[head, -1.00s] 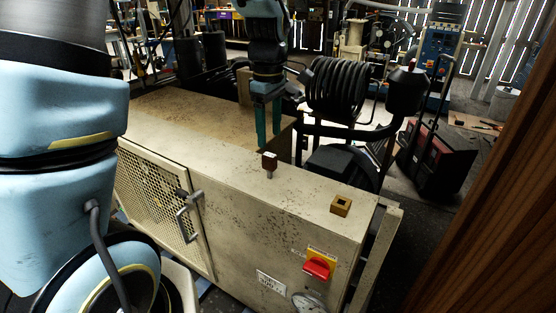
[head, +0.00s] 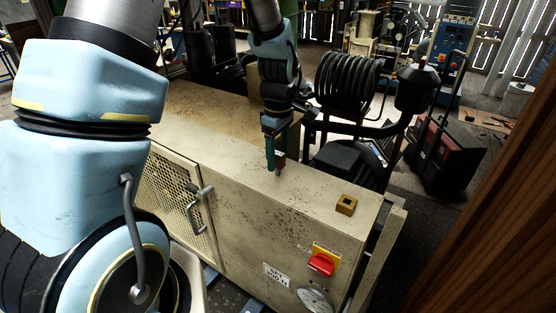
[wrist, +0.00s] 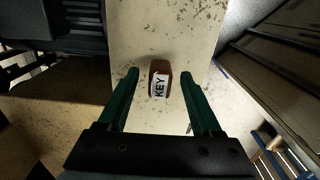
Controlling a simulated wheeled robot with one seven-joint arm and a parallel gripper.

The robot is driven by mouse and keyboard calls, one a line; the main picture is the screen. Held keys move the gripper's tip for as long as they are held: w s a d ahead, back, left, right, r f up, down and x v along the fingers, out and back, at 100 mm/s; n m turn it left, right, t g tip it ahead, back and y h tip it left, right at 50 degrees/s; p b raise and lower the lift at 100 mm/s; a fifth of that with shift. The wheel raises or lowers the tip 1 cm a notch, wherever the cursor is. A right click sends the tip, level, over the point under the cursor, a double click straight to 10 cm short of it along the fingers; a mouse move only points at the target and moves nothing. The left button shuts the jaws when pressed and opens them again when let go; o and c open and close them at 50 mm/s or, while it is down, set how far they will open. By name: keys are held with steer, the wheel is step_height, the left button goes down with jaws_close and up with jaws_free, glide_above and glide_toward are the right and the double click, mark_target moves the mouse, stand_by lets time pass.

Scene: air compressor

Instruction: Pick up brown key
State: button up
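The brown key (head: 280,159) is on the worn cream top of the compressor cabinet (head: 240,187), near its front edge. In the wrist view the key (wrist: 160,79) shows from above, with a white label reading KEY. My gripper (head: 272,166) points down at the key, its green fingers beside it in the head view. In the wrist view my gripper (wrist: 160,75) is open, one finger on each side of the key with a gap on both sides. The lower part of the key is partly hidden in the head view.
A small brass-coloured square block (head: 346,204) sits on the top to the right. A red rotary switch (head: 321,264) and a gauge (head: 315,299) are on the front. A black coiled hose (head: 346,88) stands behind. The top between key and block is clear.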

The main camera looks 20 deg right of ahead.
mark_target(278, 153)
jaws_close()
stand_by(0.3)
stand_by(0.3)
step_height(278, 153, up, 10)
steer(key=b, duration=0.2)
steer(key=shift+b, duration=0.3)
